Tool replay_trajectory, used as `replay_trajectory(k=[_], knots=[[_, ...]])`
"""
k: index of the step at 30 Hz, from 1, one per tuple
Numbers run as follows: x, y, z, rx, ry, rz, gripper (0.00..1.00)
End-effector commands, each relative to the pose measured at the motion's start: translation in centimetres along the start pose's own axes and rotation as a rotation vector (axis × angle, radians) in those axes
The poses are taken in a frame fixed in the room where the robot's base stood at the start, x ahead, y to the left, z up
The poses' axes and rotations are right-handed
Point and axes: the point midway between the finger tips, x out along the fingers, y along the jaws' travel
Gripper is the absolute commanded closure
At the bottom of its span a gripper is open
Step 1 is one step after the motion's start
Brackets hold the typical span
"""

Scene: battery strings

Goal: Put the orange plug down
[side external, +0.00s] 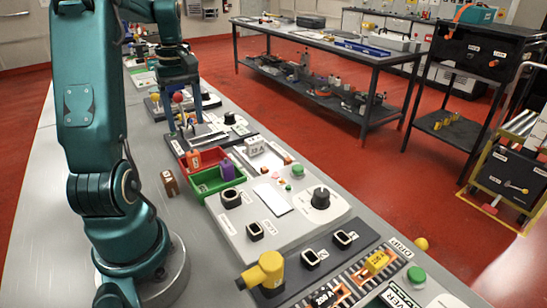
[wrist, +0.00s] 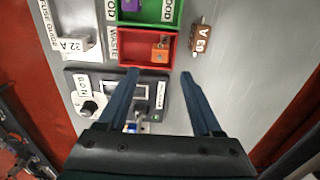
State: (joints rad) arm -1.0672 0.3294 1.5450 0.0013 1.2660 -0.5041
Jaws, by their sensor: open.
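The orange plug (side external: 194,158) is in the red tray (side external: 216,155). In the wrist view, the orange plug (wrist: 160,50) lies in the lower right corner of the red tray (wrist: 125,43), which is marked WASTE. My gripper (side external: 185,126) is above the dark panel just beyond the red tray. In the wrist view, my gripper (wrist: 159,74) has its two blue fingers spread wide with nothing between them. The plug is apart from the fingers, past their tips. The plug's underside is hidden.
The green tray (side external: 205,186), with a purple piece (side external: 227,171), adjoins the red one. A brown block (side external: 170,183) marked 63 A stands on the bare bench beside the trays. A white 32 A block (side external: 254,146) and a panel with a black knob (side external: 321,198) are nearby.

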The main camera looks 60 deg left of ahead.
Motion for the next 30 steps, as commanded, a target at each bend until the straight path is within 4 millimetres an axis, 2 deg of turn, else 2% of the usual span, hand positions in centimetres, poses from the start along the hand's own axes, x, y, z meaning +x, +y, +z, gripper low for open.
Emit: replay_trajectory(k=[3,8,11,14,17,20,24,27,30], knots=[[-1.5,0.1,-0.1,0.001,0.002,0.002,0.33],[-2.5,0.1,0.1,0.006,0.001,0.002,0.33],[-3.1,0.8,1.3,0.064,0.016,0.011,0.33],[-3.9,2.2,4.2,0.208,0.056,0.036,0.33],[-4.8,3.5,8.6,0.426,0.111,0.076,0.33],[-5.1,3.8,13.4,0.662,0.17,0.125,0.33],[-5.0,2.8,19.3,0.983,0.25,0.207,0.33],[-4.4,1.4,22.7,1.19,0.301,0.269,0.33],[-3.6,0.1,25.1,1.355,0.341,0.323,0.33]])
